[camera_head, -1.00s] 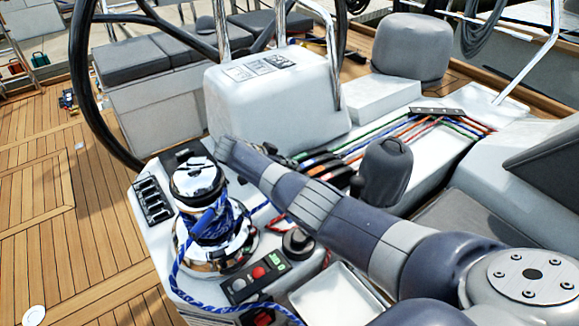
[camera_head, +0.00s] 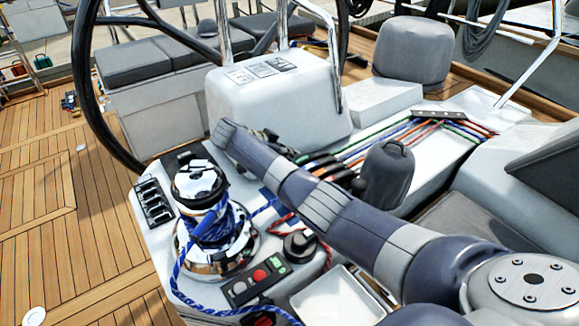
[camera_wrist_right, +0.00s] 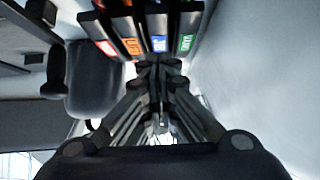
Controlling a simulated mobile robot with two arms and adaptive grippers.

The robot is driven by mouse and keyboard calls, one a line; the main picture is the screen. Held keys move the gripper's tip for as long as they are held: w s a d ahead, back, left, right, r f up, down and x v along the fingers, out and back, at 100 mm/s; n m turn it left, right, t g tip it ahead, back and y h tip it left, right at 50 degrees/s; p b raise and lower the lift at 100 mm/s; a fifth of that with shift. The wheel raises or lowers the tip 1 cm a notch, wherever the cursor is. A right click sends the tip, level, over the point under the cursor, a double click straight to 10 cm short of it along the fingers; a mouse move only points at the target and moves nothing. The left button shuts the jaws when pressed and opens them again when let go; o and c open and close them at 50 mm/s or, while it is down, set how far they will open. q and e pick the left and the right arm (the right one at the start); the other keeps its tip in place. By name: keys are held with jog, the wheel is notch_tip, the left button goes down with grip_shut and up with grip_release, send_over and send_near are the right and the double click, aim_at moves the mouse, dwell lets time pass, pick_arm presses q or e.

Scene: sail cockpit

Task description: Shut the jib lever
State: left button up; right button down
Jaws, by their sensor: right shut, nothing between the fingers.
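A row of dark clutch levers with coloured labels (camera_wrist_right: 145,22) fills the top middle of the right wrist view. The dark levers (camera_head: 322,162) also show in the head view, partly hidden behind my right arm. My left gripper is out of view.
A chrome winch (camera_head: 203,215) with blue rope stands left of my right arm, near a button panel (camera_head: 257,277). A grey covered winch (camera_head: 386,174) stands close on the arm's right. A white console box (camera_head: 270,100) and the black wheel (camera_head: 92,110) lie beyond.

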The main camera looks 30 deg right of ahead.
jog(key=shift+r, duration=2.2)
jog(key=shift+r, duration=0.1)
